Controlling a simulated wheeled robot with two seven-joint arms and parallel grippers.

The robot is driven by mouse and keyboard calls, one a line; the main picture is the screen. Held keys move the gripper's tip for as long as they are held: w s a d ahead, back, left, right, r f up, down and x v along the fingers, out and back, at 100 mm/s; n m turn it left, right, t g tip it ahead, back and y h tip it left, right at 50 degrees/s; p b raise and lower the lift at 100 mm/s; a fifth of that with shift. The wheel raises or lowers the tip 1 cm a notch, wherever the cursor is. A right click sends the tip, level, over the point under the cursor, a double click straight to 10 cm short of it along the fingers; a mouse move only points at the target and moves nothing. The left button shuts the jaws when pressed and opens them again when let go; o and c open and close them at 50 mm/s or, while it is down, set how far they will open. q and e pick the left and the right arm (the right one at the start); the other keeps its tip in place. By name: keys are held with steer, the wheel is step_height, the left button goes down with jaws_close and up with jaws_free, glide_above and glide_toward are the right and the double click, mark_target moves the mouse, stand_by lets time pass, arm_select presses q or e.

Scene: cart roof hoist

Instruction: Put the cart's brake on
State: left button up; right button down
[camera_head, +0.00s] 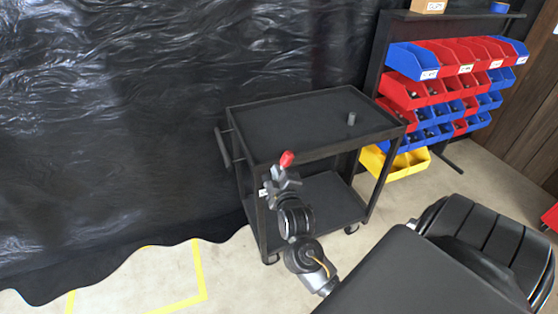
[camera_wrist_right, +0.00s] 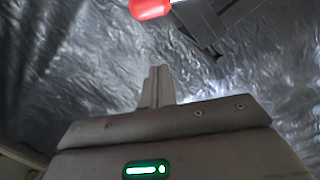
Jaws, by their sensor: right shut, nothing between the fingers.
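The black cart (camera_head: 310,117) stands in the middle of the head view, with two shelves and a push handle (camera_head: 223,148) on its left side. The brake's red knob (camera_head: 287,158) shows at the cart's near side, just above my right gripper. In the right wrist view the red knob (camera_wrist_right: 150,7) is at the top edge, beside a dark bar (camera_wrist_right: 203,27). My right gripper (camera_head: 279,175) is shut and empty, its fingers (camera_wrist_right: 157,82) pointing toward the knob with a visible gap in the wrist view. The lever's base is hidden by my arm. My left gripper is out of view.
A small dark cylinder (camera_head: 351,119) stands on the cart's top shelf. A rack of red and blue bins (camera_head: 432,90) is behind right, with yellow bins (camera_head: 396,163) low down. Black plastic sheeting (camera_head: 120,110) hangs behind left. Yellow tape (camera_head: 204,270) marks clear floor at front left.

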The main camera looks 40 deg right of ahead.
steer(key=w+d, duration=0.2)
steer(key=w+d+f+p, duration=0.1)
steer(key=w+d, duration=0.1)
steer(key=w+d+f+p, duration=0.1)
steer(key=w+d, duration=0.1)
steer(key=w, duration=0.1)
steer(key=shift+w, duration=0.1)
steer(key=shift+s+d+f, duration=0.3)
steer(key=shift+s, duration=0.15)
